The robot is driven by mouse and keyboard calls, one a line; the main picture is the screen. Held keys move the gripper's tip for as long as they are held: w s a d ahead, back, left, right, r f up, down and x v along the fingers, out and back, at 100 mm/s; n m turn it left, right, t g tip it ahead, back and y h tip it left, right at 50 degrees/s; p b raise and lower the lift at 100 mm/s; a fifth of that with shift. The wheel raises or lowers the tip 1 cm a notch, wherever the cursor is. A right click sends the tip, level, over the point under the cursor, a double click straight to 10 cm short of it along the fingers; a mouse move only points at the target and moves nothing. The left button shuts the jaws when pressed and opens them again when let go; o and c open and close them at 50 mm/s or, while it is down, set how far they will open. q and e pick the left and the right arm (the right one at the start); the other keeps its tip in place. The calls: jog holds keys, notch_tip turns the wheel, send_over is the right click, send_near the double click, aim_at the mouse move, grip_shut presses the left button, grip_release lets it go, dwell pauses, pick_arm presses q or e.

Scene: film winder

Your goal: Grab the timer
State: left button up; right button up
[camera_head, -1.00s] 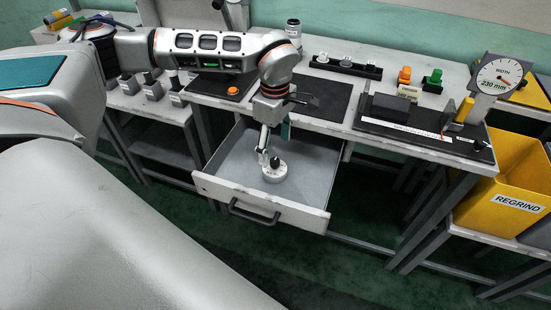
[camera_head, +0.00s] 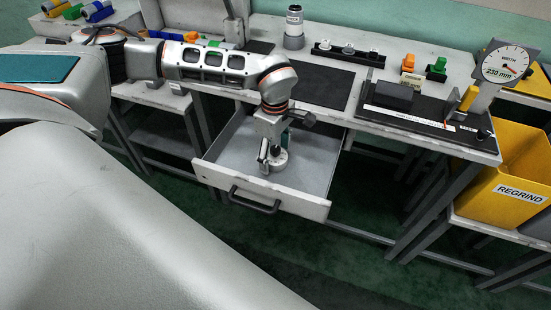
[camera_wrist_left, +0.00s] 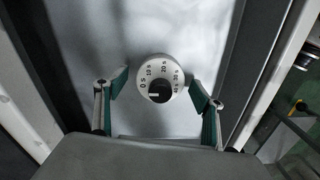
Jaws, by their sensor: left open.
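The timer is a round white dial with a black knob and second marks. It sits on the floor of the open drawer (camera_head: 312,205), and the left wrist view shows the timer (camera_wrist_left: 160,77) from above. My left gripper (camera_head: 272,160) is inside the drawer, pointing down over the timer, and partly hides it in the head view. In the left wrist view the gripper's two green-padded fingers (camera_wrist_left: 159,90) are spread, one on each side of the dial, with gaps between. My right gripper is not in view.
The drawer's front handle (camera_head: 253,201) faces the near side. The bench above holds a black mat (camera_head: 325,87), a gauge (camera_head: 505,64) and small orange and green parts. A yellow bin (camera_head: 510,170) stands at the right.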

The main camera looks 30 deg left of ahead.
pick_arm(q)
jog(key=c, duration=1.4)
jog(key=shift+o, duration=0.2)
jog(key=shift+r, duration=0.15)
